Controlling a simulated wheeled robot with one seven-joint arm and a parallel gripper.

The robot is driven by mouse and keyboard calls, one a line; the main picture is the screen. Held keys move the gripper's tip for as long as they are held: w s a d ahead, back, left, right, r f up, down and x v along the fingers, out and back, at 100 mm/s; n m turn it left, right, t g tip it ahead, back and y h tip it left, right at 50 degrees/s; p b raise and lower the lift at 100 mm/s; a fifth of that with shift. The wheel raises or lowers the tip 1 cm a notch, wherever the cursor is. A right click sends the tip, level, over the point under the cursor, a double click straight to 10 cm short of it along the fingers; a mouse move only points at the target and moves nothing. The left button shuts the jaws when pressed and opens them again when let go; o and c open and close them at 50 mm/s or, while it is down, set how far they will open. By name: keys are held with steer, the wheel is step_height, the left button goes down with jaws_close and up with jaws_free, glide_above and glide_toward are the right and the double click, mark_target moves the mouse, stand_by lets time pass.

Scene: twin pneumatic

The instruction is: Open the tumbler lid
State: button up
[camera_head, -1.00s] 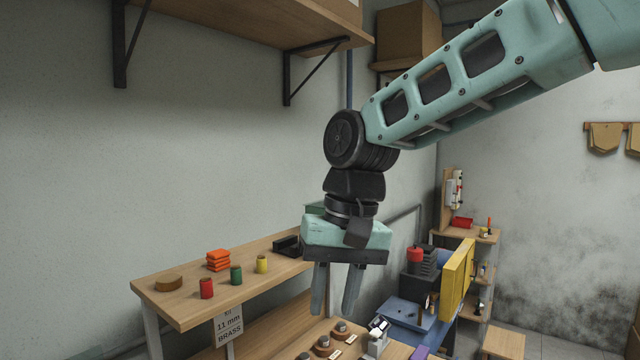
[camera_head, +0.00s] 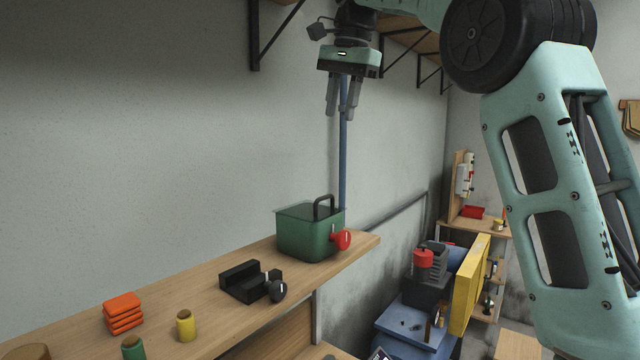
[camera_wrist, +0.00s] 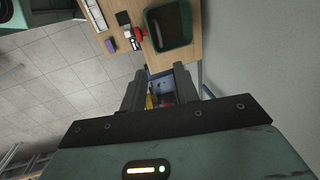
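The tumbler (camera_head: 305,240) is a green box with a dark handle (camera_head: 322,205) on its lid and a red knob (camera_head: 341,239) on its right side. It stands near the right end of the wooden shelf. In the wrist view, the tumbler (camera_wrist: 168,26) shows at the top, beyond the open fingers of my gripper (camera_wrist: 160,88).
A black block (camera_head: 243,281) and a dark knobbed part (camera_head: 276,288) sit left of the tumbler on the shelf (camera_head: 215,318). Orange blocks (camera_head: 122,312) and a yellow spool (camera_head: 186,325) are further left. A wall shelf bracket (camera_head: 256,40) hangs above. A yellow panel (camera_head: 470,280) stands at right.

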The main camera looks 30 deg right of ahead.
glide_above(326, 213)
step_height(326, 213, down, 17)
steer(key=shift+r+p, duration=0.15)
steer(key=shift+p, duration=0.3)
jaws_close()
